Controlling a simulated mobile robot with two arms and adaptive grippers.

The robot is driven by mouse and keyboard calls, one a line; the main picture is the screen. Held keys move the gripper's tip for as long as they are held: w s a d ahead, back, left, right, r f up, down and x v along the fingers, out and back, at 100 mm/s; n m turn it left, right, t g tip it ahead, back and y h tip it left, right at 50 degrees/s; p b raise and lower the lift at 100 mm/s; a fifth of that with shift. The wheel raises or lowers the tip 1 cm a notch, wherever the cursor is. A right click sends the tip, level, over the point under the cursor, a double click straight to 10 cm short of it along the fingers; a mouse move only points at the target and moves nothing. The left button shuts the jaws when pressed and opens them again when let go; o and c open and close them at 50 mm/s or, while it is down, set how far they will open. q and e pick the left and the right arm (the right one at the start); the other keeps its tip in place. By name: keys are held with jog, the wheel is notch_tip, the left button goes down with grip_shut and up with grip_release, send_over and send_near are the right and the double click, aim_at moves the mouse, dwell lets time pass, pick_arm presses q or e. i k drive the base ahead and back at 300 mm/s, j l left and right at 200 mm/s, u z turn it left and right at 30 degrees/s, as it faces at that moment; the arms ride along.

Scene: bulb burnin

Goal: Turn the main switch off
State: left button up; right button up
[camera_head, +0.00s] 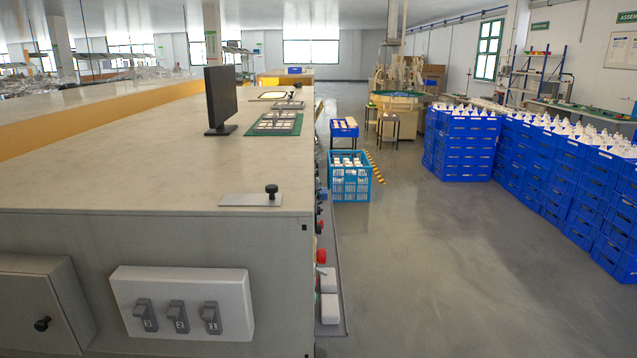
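A white switch panel (184,303) is on the near end face of the long grey bench. It carries three grey lever switches, a left one (144,314), a middle one (178,317) and a right one (210,317), with small number marks that look like 3, 2 and 1. A red knob (321,255) and a smaller red one (320,227) stick out from the bench's right side, seen edge-on. No label shows which one is the main switch, and I cannot tell on or off. Neither of my grippers is in view.
A grey box with a black knob (42,324) is left of the panel. A metal plate with a black knob (271,190) lies on the bench top. A monitor (221,100) stands behind. Blue crates (466,140) are stacked at right. The floor (450,270) between is clear.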

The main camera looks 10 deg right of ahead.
aim_at(321, 253)
jog(key=i+l+u, duration=0.1)
jog(key=l, duration=0.95)
jog(key=i+l+u, duration=0.15)
jog(key=l, duration=0.4)
jog(key=l+u, duration=0.1)
jog(key=u, duration=0.25)
jog(key=i+l+u, duration=0.1)
jog(key=u, duration=0.25)
jog(key=i+l+u, duration=0.2)
jog(key=l+u, duration=0.15)
jog(key=l, duration=0.75)
jog(key=l+u, duration=0.35)
jog(key=l, duration=0.8)
